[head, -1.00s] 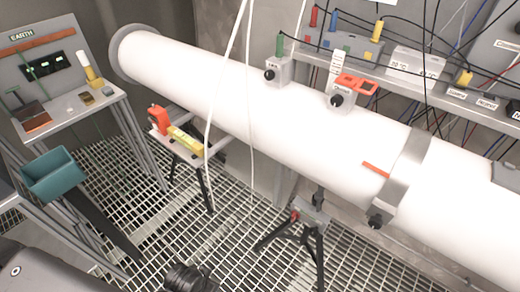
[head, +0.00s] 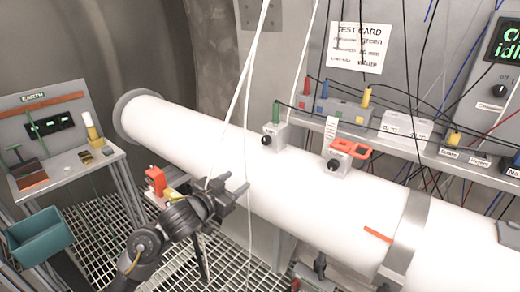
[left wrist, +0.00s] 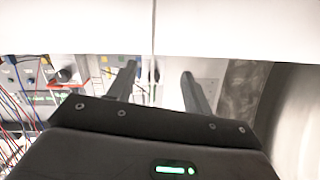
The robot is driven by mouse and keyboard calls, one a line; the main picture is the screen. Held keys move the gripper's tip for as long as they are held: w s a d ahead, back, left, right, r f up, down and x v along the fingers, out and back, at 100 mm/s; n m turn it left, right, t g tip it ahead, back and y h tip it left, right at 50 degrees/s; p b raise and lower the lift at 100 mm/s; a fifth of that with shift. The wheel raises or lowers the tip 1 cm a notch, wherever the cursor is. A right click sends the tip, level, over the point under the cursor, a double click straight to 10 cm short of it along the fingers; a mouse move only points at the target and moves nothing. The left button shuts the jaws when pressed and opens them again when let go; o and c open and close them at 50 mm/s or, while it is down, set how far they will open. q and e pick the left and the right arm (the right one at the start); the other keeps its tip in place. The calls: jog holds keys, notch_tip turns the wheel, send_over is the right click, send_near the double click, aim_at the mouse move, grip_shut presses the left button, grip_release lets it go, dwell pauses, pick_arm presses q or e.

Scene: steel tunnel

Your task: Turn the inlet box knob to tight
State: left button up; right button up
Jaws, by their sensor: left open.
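Two small grey boxes with black knobs sit along the white pipe (head: 300,200) in the head view. The left box (head: 275,135) has a green plug on top and a black knob (head: 267,142) on its front. The right box (head: 343,156) has an orange clip (head: 352,148) and a black knob (head: 333,165). Their labels are too small to read surely. My left gripper (head: 235,184) is open and empty, in front of the pipe, left of and below both knobs. In the left wrist view its fingers (left wrist: 158,72) stand apart with nothing between them.
Thin white cords (head: 247,80) hang before the pipe near my left gripper. A metal band (head: 408,235) circles the pipe at right. A shelf (head: 420,157) with plugs and cables runs behind. A teal bin (head: 40,238) and the EARTH stand (head: 70,165) are at left.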

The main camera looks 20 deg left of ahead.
pick_arm(q)
jog(key=m+h, duration=0.1)
jog(key=h, duration=0.1)
send_near(264, 141)
jog(key=shift+t, duration=0.3)
jog(key=x, duration=0.2)
jog(key=p+x, duration=0.1)
jog(key=x, duration=0.2)
jog(key=p+x, duration=0.1)
jog(key=x, duration=0.2)
jog(key=shift+d+f, duration=0.25)
jog(key=shift+f, duration=0.05)
jog(key=c, duration=1)
